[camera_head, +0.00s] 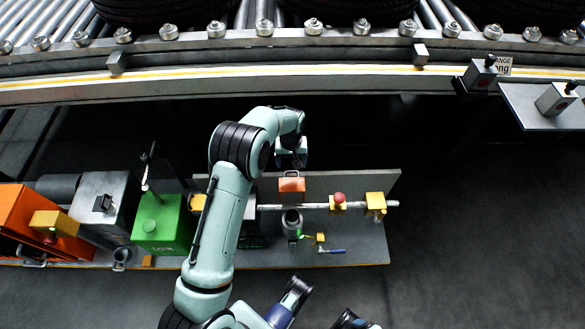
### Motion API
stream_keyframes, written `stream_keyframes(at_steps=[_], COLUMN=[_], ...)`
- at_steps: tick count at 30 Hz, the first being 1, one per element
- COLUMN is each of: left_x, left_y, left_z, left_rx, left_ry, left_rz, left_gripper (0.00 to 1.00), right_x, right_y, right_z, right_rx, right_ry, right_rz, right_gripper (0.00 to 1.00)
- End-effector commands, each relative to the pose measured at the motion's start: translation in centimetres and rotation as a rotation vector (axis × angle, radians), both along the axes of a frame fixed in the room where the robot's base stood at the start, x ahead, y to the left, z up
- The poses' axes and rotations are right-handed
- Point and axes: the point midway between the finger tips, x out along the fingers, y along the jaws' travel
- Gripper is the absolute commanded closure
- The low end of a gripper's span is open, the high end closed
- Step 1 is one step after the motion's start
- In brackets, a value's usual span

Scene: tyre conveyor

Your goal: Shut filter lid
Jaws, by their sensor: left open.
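An orange plate with a handle (291,186), which looks like the filter lid, stands at the back of the grey panel (350,250). A grey round housing (291,221) sits just in front of it, and the lid appears raised off it. My left gripper (291,160) is open, just behind and above the orange lid, pointing down. I cannot tell whether it touches the lid; its fingertips are small and dark.
A pipe (320,206) with a red knob (340,198) and yellow blocks (375,201) runs right of the lid. A blue-handled valve (330,251) lies in front. A green box (163,222) and an orange machine (35,222) stand left. The tyre conveyor (300,80) crosses behind.

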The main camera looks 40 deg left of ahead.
Motion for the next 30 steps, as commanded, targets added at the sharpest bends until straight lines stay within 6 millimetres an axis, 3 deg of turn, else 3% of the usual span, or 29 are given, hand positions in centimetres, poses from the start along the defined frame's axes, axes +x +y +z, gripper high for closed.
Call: stream_keyframes(at_steps=[1, 7, 19, 20, 26, 30], left_x=[-0.1, 0.0, 0.0, 0.0, 0.0, 0.0], left_y=[0.0, 0.0, 0.0, 0.0, 0.0, 0.1], left_z=[-1.3, -3.8, -4.5, -4.5, -4.5, -4.4], left_rx=[0.0, 0.0, 0.001, 0.001, 0.001, 0.002], left_ry=[0.004, 0.001, -0.001, -0.001, -0.001, -0.002], left_rz=[0.0, 0.0, -0.001, -0.001, -0.001, -0.001], left_gripper=[0.22, 0.22, 0.22, 0.25, 0.89, 0.9], right_x=[0.3, 1.1, 1.4, 1.4, 1.4, 1.4], right_y=[-0.2, -0.5, -0.7, -0.7, -0.6, -0.6], right_z=[-0.4, -0.9, -1.0, -1.0, -1.0, -1.1], right_rx=[-0.004, -0.014, -0.018, -0.017, -0.017, -0.017], right_ry=[-0.007, -0.03, -0.037, -0.036, -0.036, -0.036], right_rz=[-0.003, -0.012, -0.016, -0.016, -0.016, -0.016], right_gripper=[0.22, 0.22, 0.22, 0.22, 0.22, 0.22])
